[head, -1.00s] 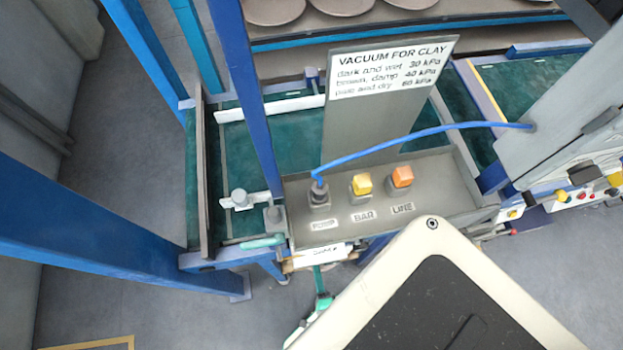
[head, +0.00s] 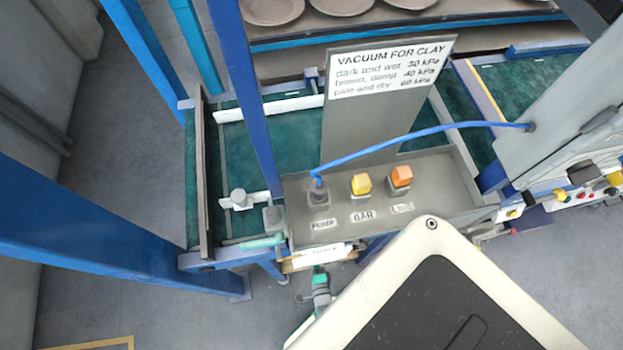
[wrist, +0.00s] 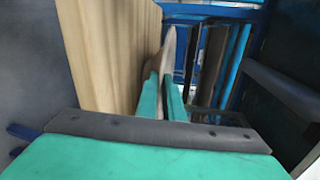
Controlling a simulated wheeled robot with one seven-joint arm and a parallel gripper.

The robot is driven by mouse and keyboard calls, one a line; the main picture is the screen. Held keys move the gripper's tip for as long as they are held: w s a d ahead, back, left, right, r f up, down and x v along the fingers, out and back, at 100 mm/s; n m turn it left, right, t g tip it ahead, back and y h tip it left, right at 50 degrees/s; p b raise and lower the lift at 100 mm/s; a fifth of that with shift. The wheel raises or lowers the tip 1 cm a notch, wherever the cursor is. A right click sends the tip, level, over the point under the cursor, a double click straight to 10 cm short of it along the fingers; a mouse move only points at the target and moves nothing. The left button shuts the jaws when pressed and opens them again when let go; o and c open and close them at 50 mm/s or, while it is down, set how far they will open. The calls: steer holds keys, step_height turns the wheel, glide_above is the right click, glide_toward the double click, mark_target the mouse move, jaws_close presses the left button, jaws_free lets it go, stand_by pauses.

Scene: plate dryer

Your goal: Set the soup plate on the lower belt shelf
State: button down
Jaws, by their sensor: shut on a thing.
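In the wrist view my gripper (wrist: 162,95) has its green fingers shut on a thin, pale rim seen edge-on, which I take for the soup plate (wrist: 168,46). The plate stands close beside a tan slatted surface on the left. In the head view my gripper (head: 319,284) shows only in part, as a small green and grey shape below the control panel's front edge. The plate cannot be made out there. Green belt surfaces (head: 240,165) lie behind and left of the panel in a blue frame. I cannot tell which shelf counts as the lower belt shelf.
The control panel (head: 430,190) carries knobs and a blue hose (head: 430,132). A vacuum sign (head: 392,68) rises behind it. Blue posts (head: 240,90) stand in front of the belts. Several plates (head: 340,5) sit on a blue-edged shelf at the top. Floor is clear at lower left.

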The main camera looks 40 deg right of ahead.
steer(key=shift+a+f, duration=0.1)
steer(key=shift+f, duration=0.25)
steer(key=shift+d, duration=0.35)
steer(key=c, duration=1.8)
jaws_free()
steer(key=shift+f, duration=0.1)
steer(key=shift+c, duration=0.2)
